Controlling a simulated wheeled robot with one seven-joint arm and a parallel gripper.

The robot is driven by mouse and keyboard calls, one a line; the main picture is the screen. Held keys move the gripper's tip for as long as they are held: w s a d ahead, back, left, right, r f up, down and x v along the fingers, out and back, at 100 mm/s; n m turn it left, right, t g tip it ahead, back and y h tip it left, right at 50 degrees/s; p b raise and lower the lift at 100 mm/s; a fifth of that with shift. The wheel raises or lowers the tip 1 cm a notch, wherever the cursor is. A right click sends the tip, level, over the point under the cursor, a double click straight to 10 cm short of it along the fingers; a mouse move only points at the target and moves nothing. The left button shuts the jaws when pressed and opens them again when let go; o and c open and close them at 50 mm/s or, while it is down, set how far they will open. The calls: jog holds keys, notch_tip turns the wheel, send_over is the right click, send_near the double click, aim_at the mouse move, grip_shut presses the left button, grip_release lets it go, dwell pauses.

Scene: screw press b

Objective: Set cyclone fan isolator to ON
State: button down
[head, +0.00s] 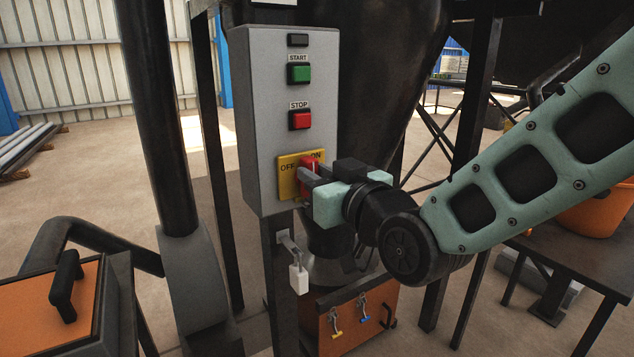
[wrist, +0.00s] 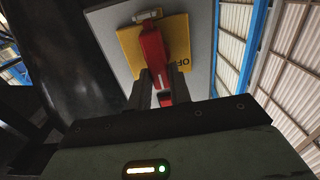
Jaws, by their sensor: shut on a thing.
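The isolator is a yellow plate (head: 288,183) marked OFF at left and ON at right, low on the grey control box (head: 262,110). Its red handle (head: 307,163) stands between the two words, partly hidden by my fingers. My gripper (head: 306,181) reaches in from the right and is shut on the red handle. In the wrist view the red handle (wrist: 152,50) runs down between my two dark fingertips (wrist: 160,88). The plate (wrist: 178,35) looks turned there, with OFF readable on the right and ON not visible. The handle's exact angle is hard to tell.
Above the isolator are a red STOP button (head: 301,120) and a green START button (head: 300,73). A padlock (head: 298,279) hangs below the box. A dark pipe (head: 155,110) stands left, and a dark hopper (head: 390,70) stands close behind the box.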

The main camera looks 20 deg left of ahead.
jog(key=shift+m, duration=0.3)
jog(key=c, duration=1.3)
grip_release()
jog(key=shift+d, duration=0.1)
jog(key=shift+b+v, duration=3)
jog(key=shift+v, duration=5.65)
jog(key=shift+f, duration=0.15)
